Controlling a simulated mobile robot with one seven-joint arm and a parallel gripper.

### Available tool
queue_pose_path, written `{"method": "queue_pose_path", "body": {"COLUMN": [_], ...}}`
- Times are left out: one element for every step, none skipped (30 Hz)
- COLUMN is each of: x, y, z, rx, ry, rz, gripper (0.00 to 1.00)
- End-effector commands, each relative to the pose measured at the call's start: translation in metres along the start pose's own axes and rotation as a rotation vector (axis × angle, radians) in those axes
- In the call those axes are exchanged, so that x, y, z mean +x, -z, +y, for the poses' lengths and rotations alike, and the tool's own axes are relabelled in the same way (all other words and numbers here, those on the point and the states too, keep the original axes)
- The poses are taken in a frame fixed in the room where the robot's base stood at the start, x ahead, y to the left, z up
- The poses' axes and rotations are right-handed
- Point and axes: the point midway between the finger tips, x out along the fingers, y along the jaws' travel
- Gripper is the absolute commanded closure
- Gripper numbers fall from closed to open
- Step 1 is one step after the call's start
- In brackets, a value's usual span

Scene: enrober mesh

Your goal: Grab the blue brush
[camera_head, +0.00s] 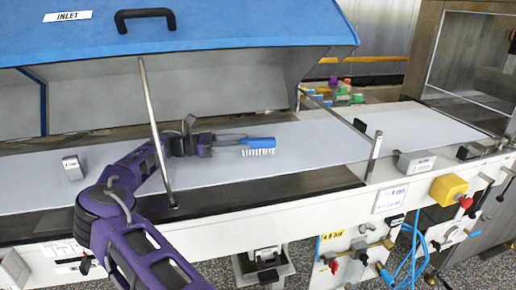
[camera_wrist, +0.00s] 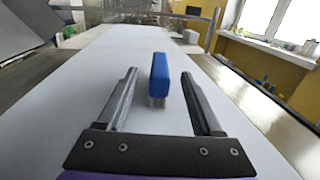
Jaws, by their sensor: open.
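The blue brush (camera_head: 259,144) has a blue back and pale bristles and lies over the grey-white belt (camera_head: 320,141), bristles downward in the head view. In the wrist view the brush (camera_wrist: 159,73) stands between and slightly beyond the two fingertips, its blue end toward me. My gripper (camera_head: 228,140) reaches in from the left, just beside the brush. In the wrist view my gripper (camera_wrist: 159,76) is open, with a gap between the brush and each finger. Whether the brush touches the belt is hard to tell.
A raised blue cover (camera_head: 240,22) marked INLET hangs above the belt. A metal post (camera_head: 155,125) stands close to my arm and another post (camera_head: 374,156) stands to the right. A small metal block (camera_head: 73,168) sits on the belt at left. The belt right of the brush is clear.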

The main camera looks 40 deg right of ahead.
Motion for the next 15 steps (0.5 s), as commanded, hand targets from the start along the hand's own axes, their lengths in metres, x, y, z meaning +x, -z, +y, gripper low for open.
{"method": "queue_pose_path", "body": {"x": [0.006,0.011,0.018,0.023,0.029,0.035,0.04,0.045,0.049,0.052,0.054,0.057,0.058,0.059,0.059], "y": [0.001,0.001,0.001,0.001,0.001,0.001,0.001,0.001,0.001,0.001,0.001,0.0,0.0,0.0,0.0], "z": [0.0,-0.001,-0.001,-0.001,-0.001,-0.001,-0.001,-0.001,-0.001,0.0,0.0,0.0,0.0,0.0,0.0], "rx": [0.001,0.001,0.0,0.001,0.001,0.001,0.0,0.0,0.0,0.0,0.0,0.0,0.0,0.0,0.0], "ry": [0.001,0.003,0.003,0.003,0.004,0.004,0.003,0.003,0.002,0.001,0.001,0.001,0.0,0.0,-0.001], "rz": [-0.001,-0.001,-0.001,-0.002,-0.002,-0.002,-0.002,-0.001,-0.002,-0.001,-0.001,-0.001,-0.001,-0.001,-0.001], "gripper": [0.32,0.32,0.32,0.32,0.32,0.32,0.32,0.32,0.32,0.32,0.32,0.32,0.32,0.32,0.32]}}
